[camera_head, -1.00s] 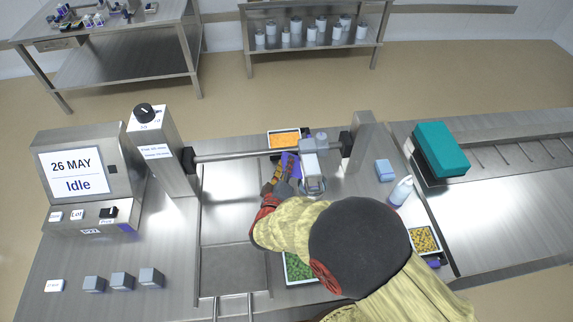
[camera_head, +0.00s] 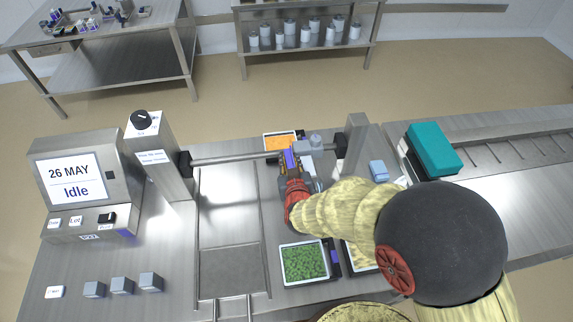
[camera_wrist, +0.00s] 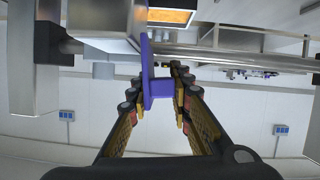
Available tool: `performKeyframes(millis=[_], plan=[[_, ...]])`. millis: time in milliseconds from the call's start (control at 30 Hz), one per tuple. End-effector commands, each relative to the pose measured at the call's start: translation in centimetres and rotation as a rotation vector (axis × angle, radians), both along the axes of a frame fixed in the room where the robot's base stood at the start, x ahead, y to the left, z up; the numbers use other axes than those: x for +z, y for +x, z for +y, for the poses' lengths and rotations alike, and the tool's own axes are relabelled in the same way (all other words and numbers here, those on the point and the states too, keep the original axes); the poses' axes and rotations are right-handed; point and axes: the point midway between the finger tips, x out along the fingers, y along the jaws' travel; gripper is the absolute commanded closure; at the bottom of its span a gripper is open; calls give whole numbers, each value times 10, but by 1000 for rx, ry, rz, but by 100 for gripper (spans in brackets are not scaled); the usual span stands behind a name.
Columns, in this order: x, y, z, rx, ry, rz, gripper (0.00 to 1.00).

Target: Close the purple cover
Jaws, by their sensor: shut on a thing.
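The purple cover (camera_head: 290,158) is a small, thin purple piece at the horizontal bar of the tray sealer, beside the grey sealer head. In the wrist view the purple cover (camera_wrist: 147,72) shows as an upright strip with a tab between my fingertips. My gripper (camera_head: 288,170) reaches up to it from below; in the wrist view my gripper (camera_wrist: 158,88) has its two fingers shut on that tab. My gripper and wrist hide part of the cover and of the sealer head in the head view.
The steel bar (camera_head: 235,158) crosses between two posts. An orange-filled tray (camera_head: 281,134) lies behind it. A green-filled tray (camera_head: 283,278) and a yellow one, partly behind my arm, are in front. A teal box (camera_head: 433,149) stands right. The screen (camera_head: 70,180) reads Idle.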

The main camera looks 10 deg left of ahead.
Motion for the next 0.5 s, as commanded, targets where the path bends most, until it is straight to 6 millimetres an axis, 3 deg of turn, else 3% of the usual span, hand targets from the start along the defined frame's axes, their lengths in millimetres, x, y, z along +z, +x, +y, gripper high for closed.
performKeyframes(millis=[500], plan=[[3, 7, -27, -4, 471, 122, 100]])
